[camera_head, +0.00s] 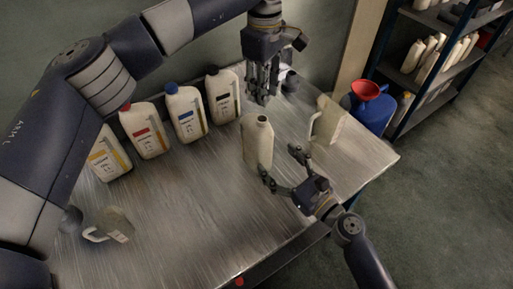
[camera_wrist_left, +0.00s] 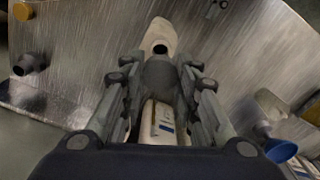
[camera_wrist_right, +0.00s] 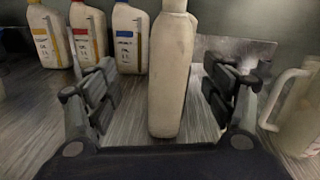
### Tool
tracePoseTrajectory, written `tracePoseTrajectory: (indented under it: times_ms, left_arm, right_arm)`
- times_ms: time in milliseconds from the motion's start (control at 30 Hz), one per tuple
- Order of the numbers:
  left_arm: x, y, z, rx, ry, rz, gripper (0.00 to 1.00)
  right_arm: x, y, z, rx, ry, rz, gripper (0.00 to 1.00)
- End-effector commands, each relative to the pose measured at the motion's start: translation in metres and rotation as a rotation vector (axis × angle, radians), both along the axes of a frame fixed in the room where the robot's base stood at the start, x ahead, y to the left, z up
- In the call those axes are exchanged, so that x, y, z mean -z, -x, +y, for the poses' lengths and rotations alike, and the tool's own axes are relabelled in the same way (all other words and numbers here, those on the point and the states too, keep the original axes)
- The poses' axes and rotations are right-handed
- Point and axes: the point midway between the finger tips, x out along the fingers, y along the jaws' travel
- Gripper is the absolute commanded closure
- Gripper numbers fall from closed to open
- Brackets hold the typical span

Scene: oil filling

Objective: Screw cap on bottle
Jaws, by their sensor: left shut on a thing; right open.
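A cream bottle (camera_head: 257,148) with an open, uncapped neck stands upright on the metal table. It also shows in the left wrist view (camera_wrist_left: 161,30), with its dark mouth visible, and in the right wrist view (camera_wrist_right: 172,80). My right gripper (camera_head: 284,167) is open at the bottle; in the right wrist view the bottle stands between the spread fingers, with gaps on both sides. My left gripper (camera_head: 262,92) points down behind the bottle, higher than its neck. It is shut on a dark grey rounded piece (camera_wrist_left: 160,72), seemingly the cap, mostly hidden by the fingers in the head view.
Several labelled bottles with coloured caps, including a blue-capped one (camera_head: 186,112), stand along the back. A translucent jug (camera_head: 328,120) and a blue container (camera_head: 372,110) with a red funnel (camera_head: 368,91) are right. A clear jug (camera_head: 112,226) stands front left.

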Motion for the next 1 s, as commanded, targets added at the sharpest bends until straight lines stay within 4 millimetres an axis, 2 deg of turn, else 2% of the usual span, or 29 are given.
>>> tracePoseTrajectory:
  times_ms: [200, 667, 767, 1000]
  left_arm:
    - [0.0, 0.0, 0.0, 0.0, 0.0, 0.0, 0.78]
    - [0.0, 0.0, 0.0, 0.0, 0.0, 0.0, 0.78]
    - [0.0, 0.0, 0.0, 0.0, 0.0, 0.0, 0.78]
    - [0.0, 0.0, 0.0, 0.0, 0.0, 0.0, 0.78]
  right_arm:
    - [0.002, -0.01, -0.008, 0.042, -0.097, 0.061, 0.25]
    - [0.001, -0.016, -0.005, 0.043, -0.102, 0.061, 0.25]
    - [0.001, -0.025, 0.002, 0.042, -0.102, 0.061, 0.25]
    - [0.0, -0.062, 0.028, 0.042, -0.101, 0.059, 0.25]
